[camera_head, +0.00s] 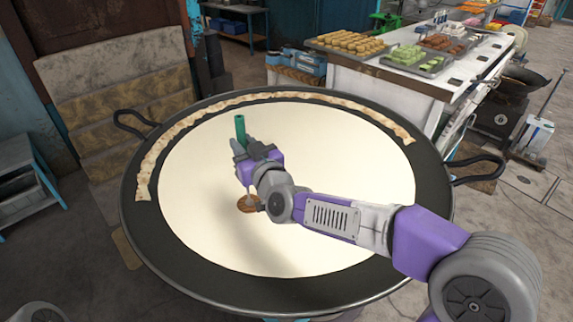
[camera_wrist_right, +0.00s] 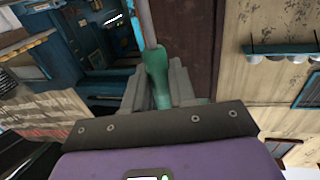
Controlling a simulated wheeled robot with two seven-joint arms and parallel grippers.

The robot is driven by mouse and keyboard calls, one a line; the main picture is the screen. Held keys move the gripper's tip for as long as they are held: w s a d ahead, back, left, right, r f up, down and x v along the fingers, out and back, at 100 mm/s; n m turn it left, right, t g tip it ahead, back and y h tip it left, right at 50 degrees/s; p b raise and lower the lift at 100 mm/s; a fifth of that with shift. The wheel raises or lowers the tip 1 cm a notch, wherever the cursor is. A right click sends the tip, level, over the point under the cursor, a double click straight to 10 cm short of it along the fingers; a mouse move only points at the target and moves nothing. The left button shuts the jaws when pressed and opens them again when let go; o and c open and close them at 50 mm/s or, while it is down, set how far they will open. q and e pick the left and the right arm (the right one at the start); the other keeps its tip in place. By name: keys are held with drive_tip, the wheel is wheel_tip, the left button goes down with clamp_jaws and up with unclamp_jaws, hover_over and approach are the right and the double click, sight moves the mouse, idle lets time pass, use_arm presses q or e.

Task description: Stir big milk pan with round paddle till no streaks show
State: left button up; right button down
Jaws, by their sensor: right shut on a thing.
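The big milk pan (camera_head: 160,253) is a wide, dark, shallow pan with a loop handle on each side. Pale cream milk (camera_head: 330,180) fills its middle, smooth, with a soft darker patch near my gripper. My right gripper (camera_head: 246,150) is over the milk, left of the pan's centre, shut on the paddle's green handle (camera_head: 240,128). The handle (camera_wrist_right: 157,75) also shows between the fingers in the right wrist view. A small brown round part, seemingly the paddle head (camera_head: 247,203), shows below the gripper at the milk surface; how deep it sits I cannot tell. My left gripper is not in view.
A lumpy cream crust (camera_head: 290,96) lines the pan's far and left inner rim. A white counter (camera_head: 360,85) with trays of sweets stands behind at the right. A blue-framed stand (camera_head: 30,180) is at the left. A dark wok (camera_head: 522,80) is at the far right.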

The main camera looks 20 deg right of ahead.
sight(240, 118)
drive_tip(key=shift+w+r, duration=0.1)
drive_tip(key=shift+r, duration=0.05)
wheel_tip(240, 118, up, 8)
drive_tip(key=p, duration=0.7)
drive_tip(key=shift+r+p, duration=0.2)
drive_tip(key=shift+p, duration=0.15)
idle(0.4)
wheel_tip(240, 118, up, 4)
drive_tip(key=p, duration=0.3)
drive_tip(key=shift+f, duration=0.25)
